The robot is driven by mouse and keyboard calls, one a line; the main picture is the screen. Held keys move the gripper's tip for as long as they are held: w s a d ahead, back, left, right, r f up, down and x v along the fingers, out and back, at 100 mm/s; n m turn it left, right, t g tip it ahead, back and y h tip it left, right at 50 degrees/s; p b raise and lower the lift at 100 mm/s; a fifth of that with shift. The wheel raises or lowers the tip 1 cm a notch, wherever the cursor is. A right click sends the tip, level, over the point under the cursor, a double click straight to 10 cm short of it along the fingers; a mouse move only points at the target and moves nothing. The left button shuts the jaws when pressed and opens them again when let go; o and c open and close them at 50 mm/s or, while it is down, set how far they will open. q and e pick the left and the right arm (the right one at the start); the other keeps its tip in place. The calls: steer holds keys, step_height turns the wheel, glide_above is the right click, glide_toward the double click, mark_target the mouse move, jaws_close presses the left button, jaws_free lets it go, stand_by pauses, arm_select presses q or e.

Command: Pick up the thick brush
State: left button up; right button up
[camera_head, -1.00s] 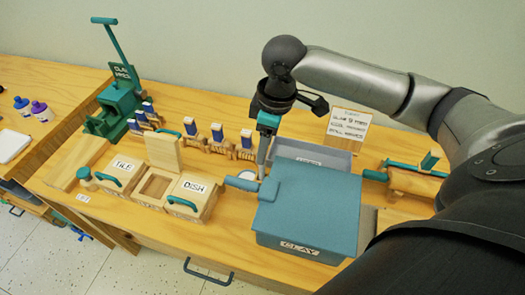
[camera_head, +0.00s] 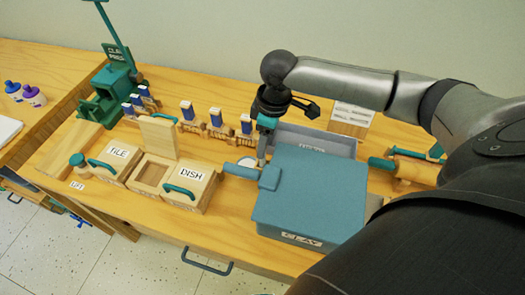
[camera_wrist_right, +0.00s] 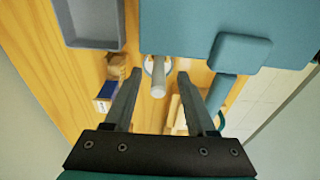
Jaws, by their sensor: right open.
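No brush can be clearly made out. My right gripper (camera_head: 262,160) points down just behind the blue lid handle of the clay box (camera_head: 312,190). In the right wrist view, the gripper (camera_wrist_right: 159,76) is open. A grey rod (camera_wrist_right: 158,89) with a pale round piece (camera_wrist_right: 149,66) around or behind it shows between the fingers; it may be the thick brush, but I cannot tell. A visible gap lies on each side of the rod. In the head view the white round piece (camera_head: 245,162) is partly hidden by the handle. My left gripper is out of view.
The clay box and its handle (camera_wrist_right: 238,52) stand close to the right gripper. A grey tray (camera_head: 318,139) lies behind the box. Tile (camera_head: 117,153) and dish (camera_head: 191,175) boxes stand to the left.

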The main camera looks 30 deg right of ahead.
steer(key=f, duration=0.3)
steer(key=f+b, duration=0.1)
steer(key=shift+w+a+f, duration=0.2)
steer(key=shift+w+a, duration=0.05)
steer(key=shift+w, duration=0.15)
steer(key=shift+c, duration=0.3)
jaws_close()
